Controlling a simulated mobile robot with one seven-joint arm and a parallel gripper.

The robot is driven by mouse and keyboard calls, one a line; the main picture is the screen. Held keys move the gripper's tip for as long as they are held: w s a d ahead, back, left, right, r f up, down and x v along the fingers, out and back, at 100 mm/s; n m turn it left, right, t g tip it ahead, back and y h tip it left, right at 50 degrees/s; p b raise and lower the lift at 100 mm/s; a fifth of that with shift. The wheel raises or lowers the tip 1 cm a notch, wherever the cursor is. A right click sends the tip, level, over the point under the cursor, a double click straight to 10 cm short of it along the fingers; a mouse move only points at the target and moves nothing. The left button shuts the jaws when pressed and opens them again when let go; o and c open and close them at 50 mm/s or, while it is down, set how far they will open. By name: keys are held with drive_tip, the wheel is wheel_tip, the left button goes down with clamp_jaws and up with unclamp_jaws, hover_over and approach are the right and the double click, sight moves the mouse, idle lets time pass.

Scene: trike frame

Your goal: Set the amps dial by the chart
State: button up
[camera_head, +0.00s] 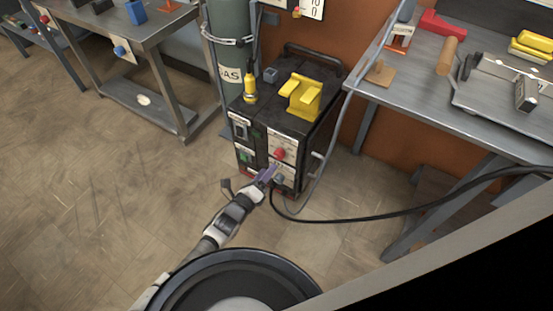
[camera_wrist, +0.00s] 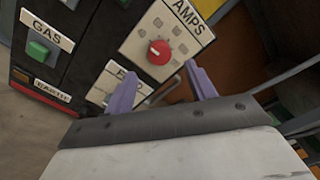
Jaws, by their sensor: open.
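The amps dial is a red round knob (camera_wrist: 158,52) with a pale pointer mark, on a white panel (camera_wrist: 180,22) labelled AMPS in the wrist view. Pale square marks surround it. In the head view the red dial (camera_head: 280,154) is on the front of the black welding machine (camera_head: 262,132). My gripper (camera_wrist: 160,84) is open, its two purple fingers apart, below the dial and not touching it. In the head view my gripper (camera_head: 266,174) is low at the machine's front. A chart (camera_head: 311,8) with numbers on the orange wall is cut off by the top edge.
A green switch (camera_wrist: 38,50) under a GAS label and an EARTH label (camera_wrist: 52,90) are left of the dial. A black cable (camera_head: 400,212) runs right from the machine. A grey bench (camera_head: 400,85) stands right; the floor at left is clear.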

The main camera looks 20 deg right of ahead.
drive_tip(key=x, duration=0.7)
drive_tip(key=shift+b, duration=0.35)
drive_tip(key=c, duration=1)
